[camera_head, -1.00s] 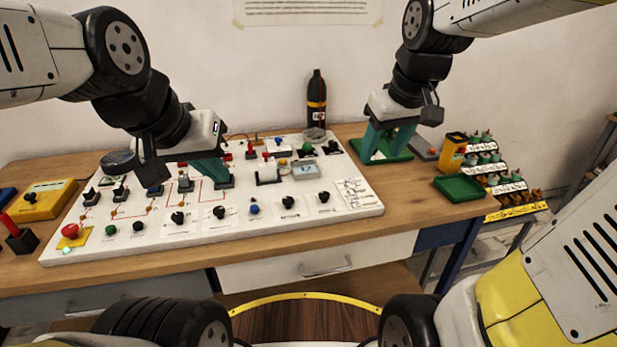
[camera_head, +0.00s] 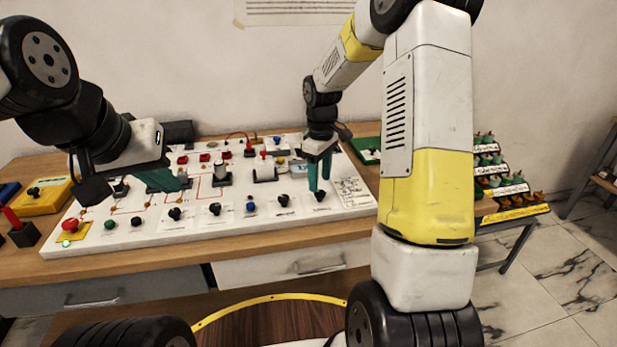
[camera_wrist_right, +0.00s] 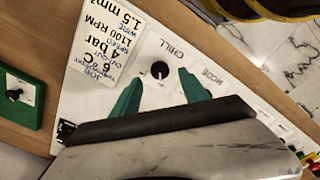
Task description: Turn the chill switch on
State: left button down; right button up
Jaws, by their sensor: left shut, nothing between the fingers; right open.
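My left gripper (camera_head: 177,186) is shut and empty over the left part of the panel (camera_head: 195,231).
Several other knobs stand along the front row, the nearest a black one (camera_head: 283,200) left of the chill knob. A red button (camera_head: 72,225) is at the panel's left end.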

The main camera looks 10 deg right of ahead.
aim_at(320, 192)
jog(key=shift+f, duration=2)
grip_shut()
